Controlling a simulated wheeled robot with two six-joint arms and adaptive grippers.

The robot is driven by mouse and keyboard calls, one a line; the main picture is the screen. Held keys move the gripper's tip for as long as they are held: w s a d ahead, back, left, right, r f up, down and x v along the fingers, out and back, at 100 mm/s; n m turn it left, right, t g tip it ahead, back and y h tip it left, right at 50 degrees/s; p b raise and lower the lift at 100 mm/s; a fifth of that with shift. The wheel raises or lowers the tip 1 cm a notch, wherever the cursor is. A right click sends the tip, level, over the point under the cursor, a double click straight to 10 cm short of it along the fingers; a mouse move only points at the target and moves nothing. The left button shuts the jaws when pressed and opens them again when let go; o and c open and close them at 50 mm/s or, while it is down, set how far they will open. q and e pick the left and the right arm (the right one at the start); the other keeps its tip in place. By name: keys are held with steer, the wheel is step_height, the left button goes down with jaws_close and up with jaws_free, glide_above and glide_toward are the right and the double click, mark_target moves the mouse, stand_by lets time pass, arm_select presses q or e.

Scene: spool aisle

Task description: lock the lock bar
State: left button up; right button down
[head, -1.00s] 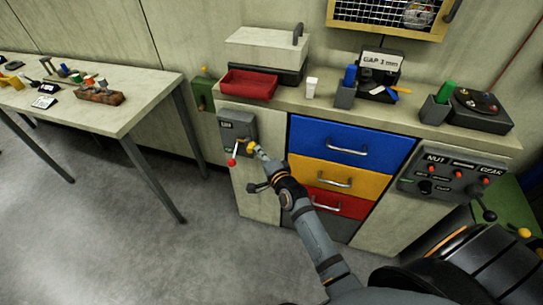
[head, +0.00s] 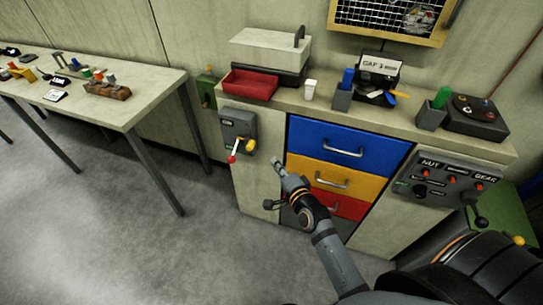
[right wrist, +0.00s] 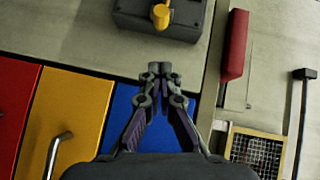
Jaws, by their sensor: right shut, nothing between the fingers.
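A dark grey switch box (head: 238,124) is on the pale cabinet front, left of the drawers. It carries a lever with a red knob (head: 231,159), pointing down and left, and a yellow piece (head: 251,145) at its lower right. I cannot tell for sure which part is the lock bar. The box (right wrist: 150,25) and yellow piece (right wrist: 161,14) also show at the top of the right wrist view. My right gripper (head: 277,162) is shut and empty, apart from the box, below and right of it. Its fingertips (right wrist: 161,68) point toward the yellow piece. My left gripper is not in view.
Blue (head: 347,143), yellow (head: 335,178) and red drawers with handles are close beside my right gripper. A red tray (head: 249,84) lies on the counter above. A control panel (head: 447,180) is at right. Open floor lies at left, before a table (head: 150,90).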

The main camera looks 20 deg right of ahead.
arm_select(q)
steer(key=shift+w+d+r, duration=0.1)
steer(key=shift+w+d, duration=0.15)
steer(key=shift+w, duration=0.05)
arm_select(e)
steer(key=s, duration=0.3)
steer(key=shift+s+d+r, duration=0.1)
steer(key=shift+d+r, duration=0.2)
steer(key=shift+d, duration=0.05)
